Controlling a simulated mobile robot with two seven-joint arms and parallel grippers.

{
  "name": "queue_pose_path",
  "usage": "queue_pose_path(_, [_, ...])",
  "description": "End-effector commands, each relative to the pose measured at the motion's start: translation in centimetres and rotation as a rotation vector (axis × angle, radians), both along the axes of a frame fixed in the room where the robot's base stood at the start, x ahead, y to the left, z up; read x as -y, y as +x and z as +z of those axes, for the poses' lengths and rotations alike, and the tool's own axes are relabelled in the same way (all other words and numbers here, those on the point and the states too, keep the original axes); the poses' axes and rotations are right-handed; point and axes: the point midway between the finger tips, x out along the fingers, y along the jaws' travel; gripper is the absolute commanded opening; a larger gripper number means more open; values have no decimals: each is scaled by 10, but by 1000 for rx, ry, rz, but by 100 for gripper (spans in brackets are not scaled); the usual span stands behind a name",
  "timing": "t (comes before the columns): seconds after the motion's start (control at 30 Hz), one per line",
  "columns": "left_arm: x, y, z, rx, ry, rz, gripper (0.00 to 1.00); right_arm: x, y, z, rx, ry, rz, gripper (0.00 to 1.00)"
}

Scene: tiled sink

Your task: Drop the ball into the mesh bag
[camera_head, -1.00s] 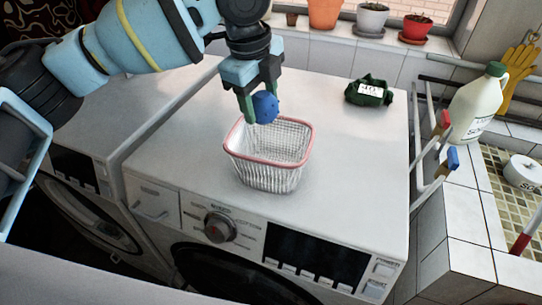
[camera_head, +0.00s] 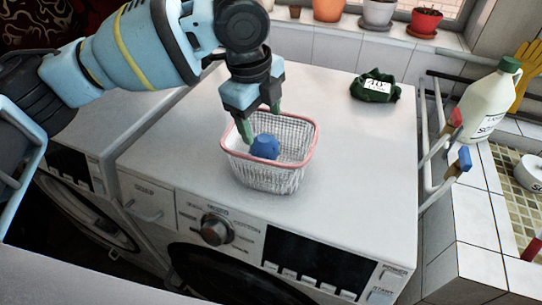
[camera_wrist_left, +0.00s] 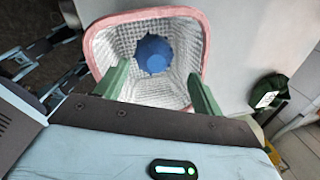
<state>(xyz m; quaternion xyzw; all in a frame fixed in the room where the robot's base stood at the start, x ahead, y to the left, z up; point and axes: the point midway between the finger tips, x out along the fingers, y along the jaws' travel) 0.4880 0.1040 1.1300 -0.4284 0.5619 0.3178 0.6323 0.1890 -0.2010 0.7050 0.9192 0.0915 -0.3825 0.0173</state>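The mesh bag (camera_head: 268,178) is a white mesh basket shape with a pink rim, upright on top of the washing machine. The blue ball (camera_head: 265,147) shows inside its rim, below my fingertips. In the left wrist view the ball (camera_wrist_left: 154,54) lies within the mesh bag's opening (camera_wrist_left: 196,22), apart from both fingers. Whether it rests on the bottom is hard to tell. My left gripper (camera_head: 260,122) is open and empty, above the back part of the bag; it also shows in the left wrist view (camera_wrist_left: 158,78). My right gripper is not in view.
A dark green bundle with a white label (camera_head: 376,86) lies at the back right of the washing machine top (camera_head: 355,160). A rack with coloured bar ends (camera_head: 436,150) and a white bottle (camera_head: 489,101) stand to the right. The top around the bag is mostly clear.

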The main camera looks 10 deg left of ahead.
Motion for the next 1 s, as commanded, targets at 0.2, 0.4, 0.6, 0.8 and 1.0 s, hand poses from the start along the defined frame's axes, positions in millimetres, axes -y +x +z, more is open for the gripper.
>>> queue_pose_path(0.2, [0,0,0,-1,0,0,79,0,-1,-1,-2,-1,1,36])
queue_pose_path(0.4, [0,-1,3,-1,0,0,79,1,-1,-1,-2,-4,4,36])
queue_pose_path(0.6, [-2,-5,29,3,0,0,79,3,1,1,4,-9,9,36])
queue_pose_path(0.8, [-5,-10,60,3,0,0,79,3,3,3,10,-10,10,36])
queue_pose_path(1.0, [-6,-13,75,0,-1,0,79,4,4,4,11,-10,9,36])
